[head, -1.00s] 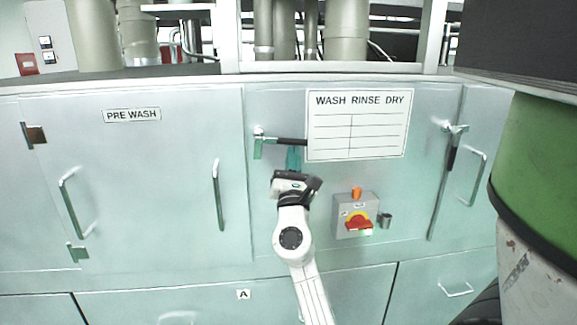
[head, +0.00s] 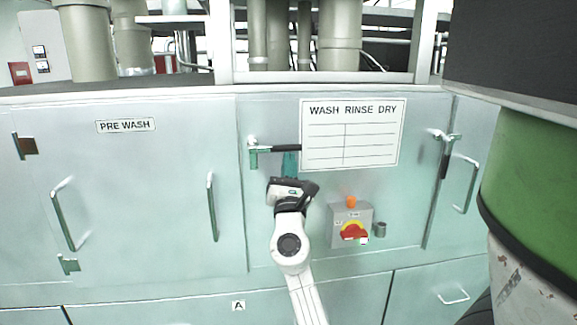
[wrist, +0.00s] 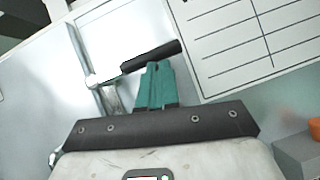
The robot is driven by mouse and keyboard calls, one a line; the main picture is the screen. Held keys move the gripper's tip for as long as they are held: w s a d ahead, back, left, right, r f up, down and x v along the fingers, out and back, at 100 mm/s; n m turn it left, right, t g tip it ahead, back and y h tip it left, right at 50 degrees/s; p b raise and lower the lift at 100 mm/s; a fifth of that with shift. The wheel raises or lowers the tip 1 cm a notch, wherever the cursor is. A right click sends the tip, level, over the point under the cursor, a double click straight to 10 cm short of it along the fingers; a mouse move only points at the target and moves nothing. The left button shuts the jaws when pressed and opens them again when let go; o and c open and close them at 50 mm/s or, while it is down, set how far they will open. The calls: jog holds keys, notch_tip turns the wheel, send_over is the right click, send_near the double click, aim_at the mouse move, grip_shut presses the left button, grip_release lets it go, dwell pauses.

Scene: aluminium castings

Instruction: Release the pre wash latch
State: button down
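The pre wash latch (head: 285,148) is a metal lever with a black grip, on the panel right of the door labelled PRE WASH (head: 125,190). It lies about level, its grip pointing right from the pivot. In the wrist view, the black grip (wrist: 150,57) lies just beyond my fingertips. My gripper (head: 290,155) is just below the grip. Its teal fingers (wrist: 155,66) are side by side with no clear gap. The tips overlap the grip's lower edge in the wrist view; whether they touch it is unclear.
A white WASH RINSE DRY board (head: 352,135) is right beside the grip. A second lever (head: 445,155) hangs farther right. A green cylinder (head: 535,175) fills the right edge.

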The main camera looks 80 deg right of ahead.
jog(key=s+a+f+b, duration=0.3)
jog(key=a+f+b, duration=0.3)
jog(key=a+f, duration=0.2)
jog(key=shift+s+a+f+b, duration=0.2)
jog(key=shift+f+b, duration=0.2)
jog(key=shift+f, duration=0.35)
jog(key=a+f+m+g+y+p, duration=0.1)
jog(key=a+f+m+y, duration=0.3)
jog(key=f, duration=0.4)
jog(key=w+a+f+m+y+p, duration=0.1)
jog(key=a+f+m+y, duration=0.1)
jog(key=f+m+y, duration=0.35)
jog(key=a+f+m+g+y, duration=0.1)
jog(key=a+f+m+y, duration=0.2)
jog(key=f+m, duration=0.5)
jog(key=s+a+f+g+y, duration=0.1)
jog(key=a+f+y, duration=0.4)
jog(key=a, duration=0.6)
jog(key=s+a+f+g+y+p, duration=0.1)
jog(key=s+a+f+g+y, duration=0.1)
jog(key=a+f+y, duration=0.4)
jog(key=s+a+f, duration=0.1)
jog(key=a+f, duration=0.3)
jog(key=shift+s+a+m, duration=0.25)
jog(key=shift+a+m, duration=0.1)
jog(key=shift+a, duration=0.05)
